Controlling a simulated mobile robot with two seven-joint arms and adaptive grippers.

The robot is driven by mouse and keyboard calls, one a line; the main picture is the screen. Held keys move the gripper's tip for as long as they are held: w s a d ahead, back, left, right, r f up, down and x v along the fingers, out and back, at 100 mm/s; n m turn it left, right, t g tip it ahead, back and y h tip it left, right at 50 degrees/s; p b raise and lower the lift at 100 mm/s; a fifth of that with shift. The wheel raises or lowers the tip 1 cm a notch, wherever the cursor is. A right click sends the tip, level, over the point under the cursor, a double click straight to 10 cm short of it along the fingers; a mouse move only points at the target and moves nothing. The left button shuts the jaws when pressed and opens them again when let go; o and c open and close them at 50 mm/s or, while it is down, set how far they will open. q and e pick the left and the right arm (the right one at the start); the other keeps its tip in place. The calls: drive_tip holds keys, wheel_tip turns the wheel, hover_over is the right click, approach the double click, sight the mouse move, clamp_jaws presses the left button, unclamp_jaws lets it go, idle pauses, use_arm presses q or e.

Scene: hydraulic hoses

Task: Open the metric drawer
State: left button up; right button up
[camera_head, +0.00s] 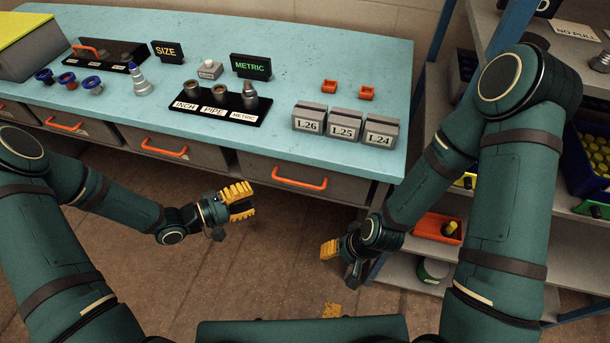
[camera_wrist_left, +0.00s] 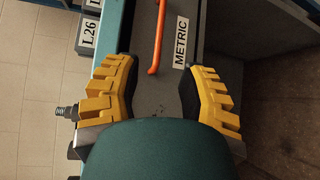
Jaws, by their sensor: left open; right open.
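The metric drawer (camera_head: 345,188) is the rightmost one under the blue bench, and it looks closed. Its orange bar handle (camera_head: 299,180) shows on the grey front. In the left wrist view the drawer front (camera_wrist_left: 160,98) carries a METRIC label (camera_wrist_left: 181,42) beside the orange handle (camera_wrist_left: 159,38). My left gripper (camera_head: 246,201) is open and empty, left of and below the handle, apart from it. In the left wrist view its yellow fingers (camera_wrist_left: 163,72) are spread, with the handle between and beyond them. My right gripper (camera_head: 332,279) is open and low, near the shelf.
Other drawers with orange handles (camera_head: 164,150) line the bench to the left. On the blue bench top (camera_head: 300,60) stand a METRIC sign (camera_head: 250,67), fittings and grey blocks (camera_head: 345,124). A metal shelf with an orange bin (camera_head: 437,228) stands right. The floor before the bench is clear.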

sight(295, 182)
use_arm(q)
drive_tip(key=b+x, duration=0.2)
drive_tip(key=x, duration=1.1)
drive_tip(key=shift+w+d+f, duration=0.1)
drive_tip(key=shift+d, duration=0.05)
drive_tip(key=shift+c, duration=0.4)
clamp_jaws()
